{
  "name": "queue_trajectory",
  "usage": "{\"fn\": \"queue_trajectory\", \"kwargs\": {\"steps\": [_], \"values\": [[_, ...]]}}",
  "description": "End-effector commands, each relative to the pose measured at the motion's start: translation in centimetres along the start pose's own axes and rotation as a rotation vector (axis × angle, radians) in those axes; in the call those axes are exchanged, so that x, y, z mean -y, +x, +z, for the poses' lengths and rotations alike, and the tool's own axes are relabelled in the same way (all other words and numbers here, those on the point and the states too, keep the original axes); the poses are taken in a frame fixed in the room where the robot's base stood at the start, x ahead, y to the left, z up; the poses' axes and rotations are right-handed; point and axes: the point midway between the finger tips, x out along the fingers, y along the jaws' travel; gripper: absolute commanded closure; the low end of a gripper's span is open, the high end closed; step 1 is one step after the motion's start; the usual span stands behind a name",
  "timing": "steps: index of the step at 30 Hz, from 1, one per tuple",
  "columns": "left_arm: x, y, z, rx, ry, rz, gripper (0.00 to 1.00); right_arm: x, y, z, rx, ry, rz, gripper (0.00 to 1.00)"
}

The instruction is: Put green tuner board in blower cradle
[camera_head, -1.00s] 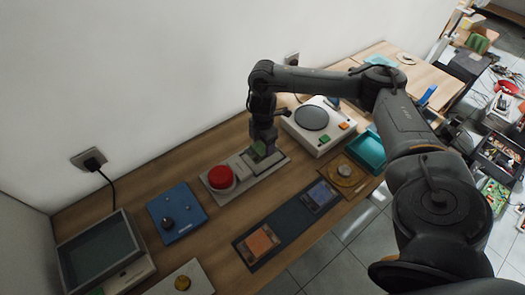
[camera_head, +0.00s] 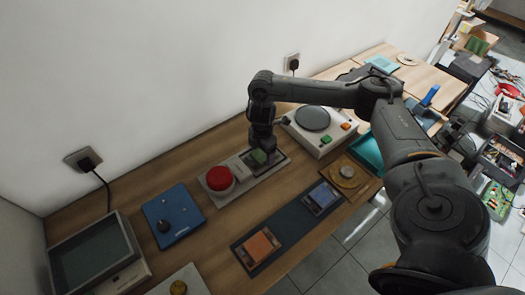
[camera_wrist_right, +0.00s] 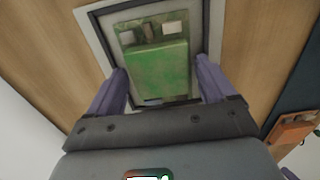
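The green tuner board (camera_head: 258,157) lies in the dark-rimmed cradle (camera_head: 277,163) at the right end of a grey base with a red dome (camera_head: 219,178). In the right wrist view, the green board (camera_wrist_right: 158,68) lies flat inside the pale, dark-edged frame of the cradle (camera_wrist_right: 200,15). My right gripper (camera_wrist_right: 162,85) is above it, with one finger on each side of the board. The fingers are spread wider than the board, with a clear gap at the right finger. In the head view, my right gripper (camera_head: 265,150) partly hides the cradle. My left gripper is not in view.
A white unit with a round dark plate (camera_head: 312,118) stands to the right. A dark mat (camera_head: 284,229) bears an orange board (camera_head: 258,247) and a blue board (camera_head: 321,197). A blue panel (camera_head: 173,215) and a grey screen unit (camera_head: 95,255) are to the left. The wall is close behind.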

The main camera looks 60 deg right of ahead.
Motion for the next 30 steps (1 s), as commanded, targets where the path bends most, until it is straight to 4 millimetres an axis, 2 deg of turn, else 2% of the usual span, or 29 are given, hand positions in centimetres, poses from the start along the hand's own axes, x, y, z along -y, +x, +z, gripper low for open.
{"fn": "queue_trajectory", "kwargs": {"steps": [10,14,17,30], "values": [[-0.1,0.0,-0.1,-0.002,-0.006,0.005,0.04,0.0,-0.1,0.0,0.0,0.0,0.001,0.07],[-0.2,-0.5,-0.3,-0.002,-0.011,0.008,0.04,-0.1,-0.9,0.0,-0.001,0.0,0.002,0.07],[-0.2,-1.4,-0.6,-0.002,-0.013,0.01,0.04,-0.1,-2.1,0.0,0.0,0.001,0.002,0.07],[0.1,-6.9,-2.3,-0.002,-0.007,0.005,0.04,-0.1,-9.6,0.0,0.0,-0.001,0.003,0.07]]}}
